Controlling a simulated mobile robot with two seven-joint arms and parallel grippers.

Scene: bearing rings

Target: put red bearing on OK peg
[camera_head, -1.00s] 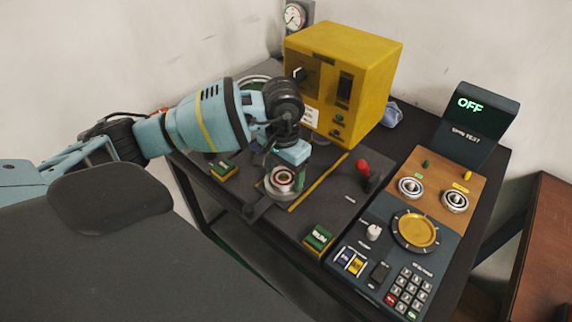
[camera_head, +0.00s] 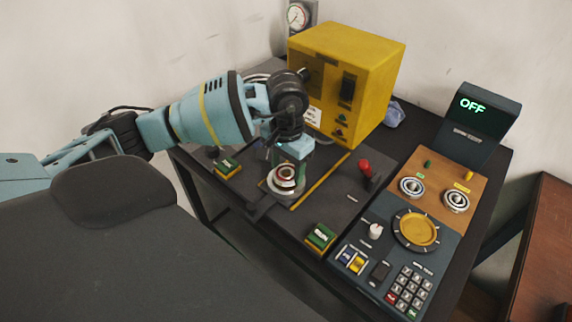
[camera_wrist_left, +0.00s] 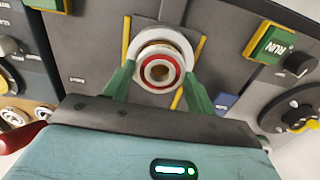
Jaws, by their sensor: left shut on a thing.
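The red bearing (camera_head: 286,176), a metal ring with a red band, is at the front of the dark table. My left gripper (camera_head: 286,171) is shut on it from above. In the wrist view, green fingers flank the red bearing (camera_wrist_left: 160,70), over a pale round surface. I cannot tell whether the bearing is clear of what lies under it. A green peg (camera_head: 428,163) and a yellow peg (camera_head: 469,175) stand on the brown board (camera_head: 440,184) at the right. Their labels are too small to read. My right gripper is not in view.
Two plain metal bearings, left (camera_head: 412,187) and right (camera_head: 456,201), lie in front of the pegs. A yellow box (camera_head: 350,80) stands behind my gripper. A red-topped lever (camera_head: 365,170) stands between my gripper and the board. A screen (camera_head: 478,108) reads OFF.

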